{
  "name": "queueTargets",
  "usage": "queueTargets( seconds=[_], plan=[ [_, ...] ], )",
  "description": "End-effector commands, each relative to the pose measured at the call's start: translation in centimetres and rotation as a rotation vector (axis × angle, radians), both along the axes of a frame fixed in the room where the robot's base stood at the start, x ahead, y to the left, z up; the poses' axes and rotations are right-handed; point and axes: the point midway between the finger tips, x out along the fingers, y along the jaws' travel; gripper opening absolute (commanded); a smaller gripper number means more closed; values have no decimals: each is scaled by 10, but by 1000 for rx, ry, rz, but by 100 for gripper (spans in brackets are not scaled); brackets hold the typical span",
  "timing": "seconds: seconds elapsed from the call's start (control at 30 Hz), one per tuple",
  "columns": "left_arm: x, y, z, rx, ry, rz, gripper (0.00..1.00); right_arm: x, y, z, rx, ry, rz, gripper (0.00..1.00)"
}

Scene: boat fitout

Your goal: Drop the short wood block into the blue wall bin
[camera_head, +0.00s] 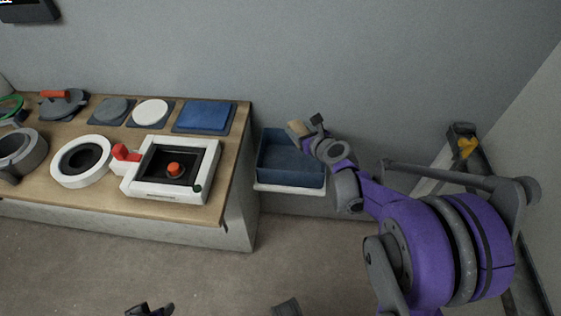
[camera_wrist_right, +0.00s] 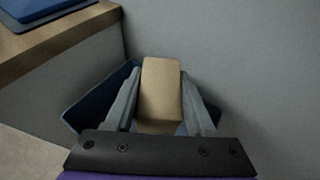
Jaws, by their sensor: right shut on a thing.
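The short wood block (camera_wrist_right: 161,88) is pale tan and sits between the two grey fingers of my right gripper (camera_wrist_right: 162,112), which is shut on it. In the head view the block (camera_head: 297,128) shows at the tip of my right gripper (camera_head: 306,130), near the back right of the blue wall bin. The blue wall bin (camera_head: 290,178) is an open box beside the bench's right end. In the right wrist view the bin (camera_wrist_right: 88,104) lies behind and below the block, partly hidden by the fingers. Dark parts at the bottom edge of the head view may be my left gripper (camera_head: 150,309); their state is unclear.
A wooden bench (camera_head: 215,135) stands left of the bin, holding a white framed box with a red knob (camera_head: 172,170), a white ring (camera_head: 82,160) and a blue pad (camera_head: 205,115). A grey wall is close behind the bin. The floor in front is clear.

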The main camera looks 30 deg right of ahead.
Motion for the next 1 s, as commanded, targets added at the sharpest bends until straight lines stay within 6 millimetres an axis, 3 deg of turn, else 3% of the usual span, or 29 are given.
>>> queueTargets(
  seconds=[0.6,0.93,0.97,1.0],
  plan=[
    [4,0,-43,0,15,0,50,0,-1,-57,1,1,-1,0],
    [4,0,-44,0,15,0,50,0,0,-59,1,0,-1,0],
    [4,0,-44,0,15,0,50,0,0,-59,1,0,-1,60],
    [4,0,-44,0,15,0,50,0,0,-59,1,0,-1,67]
  ],
)
